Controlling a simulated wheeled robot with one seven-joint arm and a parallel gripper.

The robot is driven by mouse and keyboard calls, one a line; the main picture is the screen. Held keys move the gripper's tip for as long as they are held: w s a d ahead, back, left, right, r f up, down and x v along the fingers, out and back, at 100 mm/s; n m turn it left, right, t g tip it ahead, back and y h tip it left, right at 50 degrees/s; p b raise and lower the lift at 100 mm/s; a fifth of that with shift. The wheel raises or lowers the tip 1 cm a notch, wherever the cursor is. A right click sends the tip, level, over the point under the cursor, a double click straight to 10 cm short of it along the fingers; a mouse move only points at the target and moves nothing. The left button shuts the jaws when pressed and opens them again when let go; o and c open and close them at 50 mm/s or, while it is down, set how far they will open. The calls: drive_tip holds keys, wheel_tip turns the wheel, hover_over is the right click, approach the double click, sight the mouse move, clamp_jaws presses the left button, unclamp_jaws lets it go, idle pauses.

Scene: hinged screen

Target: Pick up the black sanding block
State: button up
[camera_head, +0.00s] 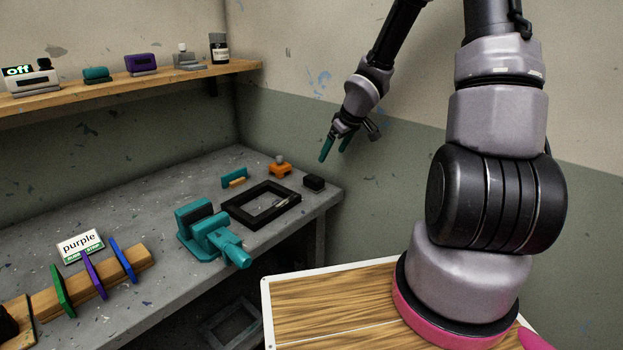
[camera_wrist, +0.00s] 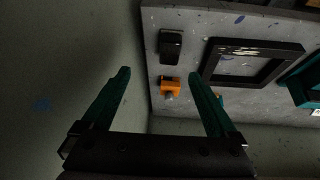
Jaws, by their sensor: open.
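The black sanding block (camera_head: 314,183) lies on the grey bench near its right end, beside an orange object and the black frame. In the wrist view, the black block (camera_wrist: 170,46) lies beyond my fingertips, with the orange object nearer. My gripper (camera_head: 334,153) is above and to the right of the block in the head view, apart from it. In the wrist view, my gripper (camera_wrist: 160,72) has its two teal fingers wide apart with nothing held between them.
The orange object (camera_head: 279,167), black frame (camera_head: 240,212) and teal vise (camera_head: 213,238) stand near the block. A teal and wooden piece (camera_head: 233,178) lies behind the frame. Coloured panels on a wooden bar (camera_head: 90,282) stand at left. A shelf (camera_head: 130,88) runs above.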

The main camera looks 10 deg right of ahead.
drive_tip(key=y, duration=0.1)
hover_over(315, 178)
drive_tip(key=s+d, duration=0.1)
drive_tip(key=s, duration=0.1)
drive_tip(key=shift+n, duration=0.4)
wheel_tip(315, 178, down, 7)
drive_tip(key=shift+w+d+r, duration=0.1)
drive_tip(key=shift+r, duration=0.05)
drive_tip(key=shift+s+x, duration=0.2)
drive_tip(key=shift+x, duration=2.85)
drive_tip(key=shift+d, duration=0.1)
clamp_jaws()
drive_tip(key=shift+r, duration=4.9)
